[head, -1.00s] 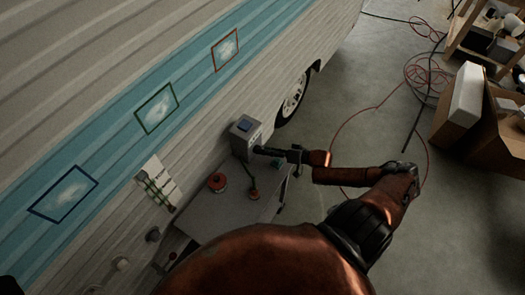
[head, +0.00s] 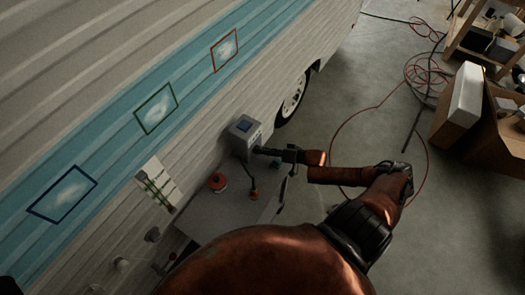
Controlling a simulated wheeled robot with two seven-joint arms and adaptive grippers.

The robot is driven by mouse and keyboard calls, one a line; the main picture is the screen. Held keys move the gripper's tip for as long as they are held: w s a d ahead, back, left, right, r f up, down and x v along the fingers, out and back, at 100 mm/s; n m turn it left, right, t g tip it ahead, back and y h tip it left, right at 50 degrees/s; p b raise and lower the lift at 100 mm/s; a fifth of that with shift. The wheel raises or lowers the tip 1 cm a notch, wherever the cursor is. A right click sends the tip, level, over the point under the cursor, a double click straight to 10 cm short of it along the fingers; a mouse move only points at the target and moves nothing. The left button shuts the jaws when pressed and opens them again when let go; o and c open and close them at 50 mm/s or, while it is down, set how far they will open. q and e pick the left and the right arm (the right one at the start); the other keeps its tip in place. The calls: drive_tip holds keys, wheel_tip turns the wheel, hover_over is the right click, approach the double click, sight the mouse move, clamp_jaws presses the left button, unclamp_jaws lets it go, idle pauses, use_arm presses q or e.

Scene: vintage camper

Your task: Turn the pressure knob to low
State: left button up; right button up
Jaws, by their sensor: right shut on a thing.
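A grey control box (head: 241,136) with a small blue screen stands at the camper's side, at the back of a grey table (head: 215,222). My right gripper (head: 262,150) is at the front face of the box, on its right side. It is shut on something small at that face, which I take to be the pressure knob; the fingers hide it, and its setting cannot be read. My left gripper is not in view.
A red round object (head: 217,182) and a small orange-red piece (head: 254,195) with a dark stem are on the table. The camper wall (head: 120,90) rises behind. Cardboard boxes (head: 457,130) and red hose (head: 427,75) lie on the floor at right.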

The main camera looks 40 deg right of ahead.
drive_tip(key=shift+c, duration=0.9)
drive_tip(key=shift+s+a+r+n+h+p, duration=0.1)
drive_tip(key=shift+r+n+h+p, duration=0.3)
drive_tip(key=shift+p, duration=0.75)
drive_tip(key=n+p, duration=0.1)
drive_tip(key=n+h+p, duration=0.1)
drive_tip(key=p, duration=0.1)
drive_tip(key=shift+a+f+n, duration=0.1)
drive_tip(key=shift+f+n, duration=0.05)
drive_tip(key=shift+n, duration=0.15)
drive_tip(key=shift+a+f+n+t+h+p, duration=0.1)
drive_tip(key=shift+n+t+h+p, duration=0.2)
drive_tip(key=shift+n+h+p, duration=0.65)
drive_tip(key=shift+a+n+p, duration=0.1)
drive_tip(key=shift+n+p, duration=0.45)
drive_tip(key=shift+n, duration=0.1)
drive_tip(key=shift+s+f+n+h, duration=0.1)
drive_tip(key=shift+f+n+h, duration=0.1)
drive_tip(key=shift+n+h, duration=0.45)
drive_tip(key=shift+a+f+n+t+h, duration=0.1)
drive_tip(key=shift+n+t+h, duration=0.4)
drive_tip(key=shift+n, duration=0.55)
drive_tip(key=shift+n+b, duration=0.45)
drive_tip(key=shift+n, duration=0.15)
drive_tip(key=shift+t, duration=0.3)
